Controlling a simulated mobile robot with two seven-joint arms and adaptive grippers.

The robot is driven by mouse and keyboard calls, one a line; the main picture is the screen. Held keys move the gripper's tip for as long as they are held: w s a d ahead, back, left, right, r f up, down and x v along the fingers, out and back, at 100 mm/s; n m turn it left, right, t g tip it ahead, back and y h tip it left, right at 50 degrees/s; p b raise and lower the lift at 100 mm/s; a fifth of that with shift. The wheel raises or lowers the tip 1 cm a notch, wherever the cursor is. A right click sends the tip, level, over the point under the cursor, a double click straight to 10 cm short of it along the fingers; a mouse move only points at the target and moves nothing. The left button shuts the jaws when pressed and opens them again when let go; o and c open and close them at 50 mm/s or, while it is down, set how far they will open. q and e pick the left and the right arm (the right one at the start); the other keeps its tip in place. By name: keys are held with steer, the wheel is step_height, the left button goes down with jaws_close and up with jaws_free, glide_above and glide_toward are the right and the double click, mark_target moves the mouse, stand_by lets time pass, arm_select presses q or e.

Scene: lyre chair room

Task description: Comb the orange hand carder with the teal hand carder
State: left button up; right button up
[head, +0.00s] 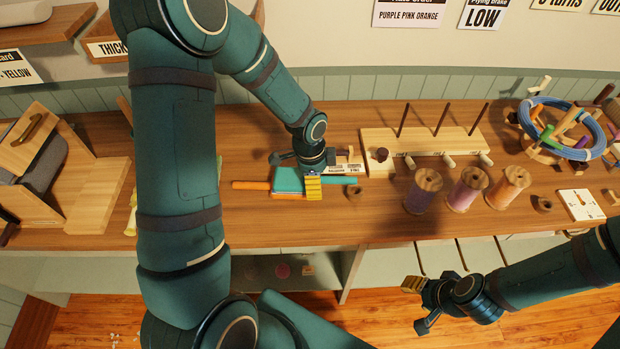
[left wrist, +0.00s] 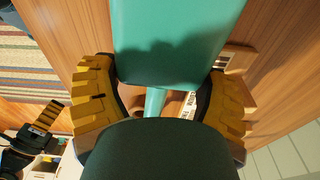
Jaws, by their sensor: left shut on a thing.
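The teal hand carder (head: 289,180) lies flat over the orange hand carder (head: 251,185) on the workbench. The teal handle points right and the orange handle points left. Only the orange handle and a strip of its board show; the rest is hidden under the teal board. My left gripper (head: 312,182) is shut on the teal carder where its handle meets the board. In the left wrist view, the teal board (left wrist: 178,40) extends away between the yellow fingers. My right gripper (head: 418,304) is open and empty, low in front of the bench.
Behind the carders stands a wooden peg rack (head: 430,143). Thread spools (head: 423,190) stand to the right, with a blue coil (head: 560,120) on a winder beyond. A wooden drum machine (head: 75,180) is at the left. The bench front between carders and spools is mostly clear.

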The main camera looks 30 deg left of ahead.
mark_target(328, 177)
arm_select(q)
steer(key=shift+w+d, duration=0.35)
steer(key=shift+d, duration=0.3)
steer(key=shift+w+d, duration=0.35)
steer(key=shift+d, duration=0.3)
steer(key=shift+r+p, duration=0.9)
steer(key=shift+r, duration=0.65)
steer(key=shift+w+d+r+p, duration=0.2)
steer(key=shift+w+d+r, duration=0.35)
steer(key=shift+d, duration=0.5)
steer(key=shift+w+d+r+p, duration=0.15)
steer(key=shift+w+d+r, duration=0.3)
steer(key=shift+d, duration=0.55)
steer(key=shift+w+d+r+p, duration=0.2)
steer(key=shift+w+d+r, duration=0.35)
steer(key=shift+d, duration=0.5)
steer(key=shift+f, duration=0.1)
